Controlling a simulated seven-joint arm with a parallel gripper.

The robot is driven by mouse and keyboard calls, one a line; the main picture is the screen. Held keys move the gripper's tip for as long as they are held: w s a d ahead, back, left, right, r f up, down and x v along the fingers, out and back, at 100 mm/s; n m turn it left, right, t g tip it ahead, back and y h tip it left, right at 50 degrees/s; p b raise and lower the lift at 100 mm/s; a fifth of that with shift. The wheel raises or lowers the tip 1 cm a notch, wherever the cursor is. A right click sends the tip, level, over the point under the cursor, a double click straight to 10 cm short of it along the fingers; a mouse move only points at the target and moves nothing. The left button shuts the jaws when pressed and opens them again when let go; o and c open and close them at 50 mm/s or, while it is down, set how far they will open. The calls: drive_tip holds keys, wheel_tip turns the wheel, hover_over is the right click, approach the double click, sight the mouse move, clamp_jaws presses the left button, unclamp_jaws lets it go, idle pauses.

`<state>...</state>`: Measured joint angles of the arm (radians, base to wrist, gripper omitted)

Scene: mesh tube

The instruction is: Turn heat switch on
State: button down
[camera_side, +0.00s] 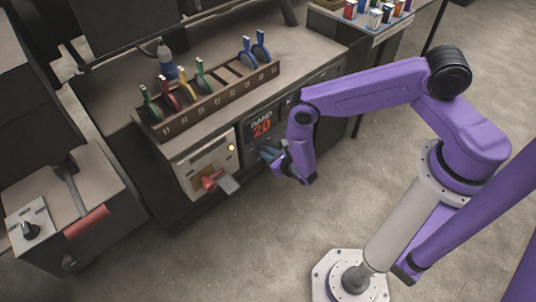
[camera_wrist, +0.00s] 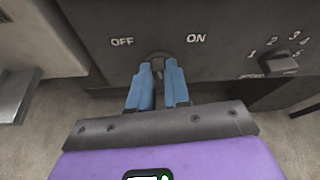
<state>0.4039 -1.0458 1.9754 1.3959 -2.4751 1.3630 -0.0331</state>
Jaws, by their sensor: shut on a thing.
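The heat switch is a small dark knob (camera_wrist: 158,62) on a dark grey panel (camera_wrist: 110,22) in the wrist view, with OFF printed to its upper left and ON to its upper right. My gripper (camera_wrist: 161,68) has its two blue fingers on either side of the knob, shut on it. The fingers partly hide the knob, so its exact setting is hard to tell. In the side view my gripper (camera_side: 268,153) is at the front of the bench, below the red-lit BAND 20 display (camera_side: 262,125); the knob is hidden there.
A numbered dial (camera_wrist: 278,66) is to the right on the same panel. A light-coloured unit (camera_side: 208,165) with a red part and a protruding plate is left of my gripper. A wooden rack (camera_side: 215,98) with coloured-handled tools stands on the bench above. The floor in front is clear.

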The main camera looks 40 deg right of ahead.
drive_tip(key=shift+d+f+m+y, duration=0.1)
drive_tip(key=shift+d+m+y, duration=0.15)
drive_tip(key=shift+m+y, duration=0.9)
drive_tip(key=shift+d+m+y, duration=0.25)
drive_tip(key=shift+m+y, duration=0.4)
drive_tip(key=shift+m, duration=0.9)
drive_tip(key=c, duration=1.1)
unclamp_jaws()
drive_tip(key=shift+w+a, duration=0.1)
drive_tip(key=shift+d+f+v, duration=0.1)
drive_tip(key=shift+f+v, duration=0.05)
drive_tip(key=shift+v, duration=4.25)
drive_tip(key=shift+d+f+v, duration=0.1)
drive_tip(key=shift+v, duration=4.25)
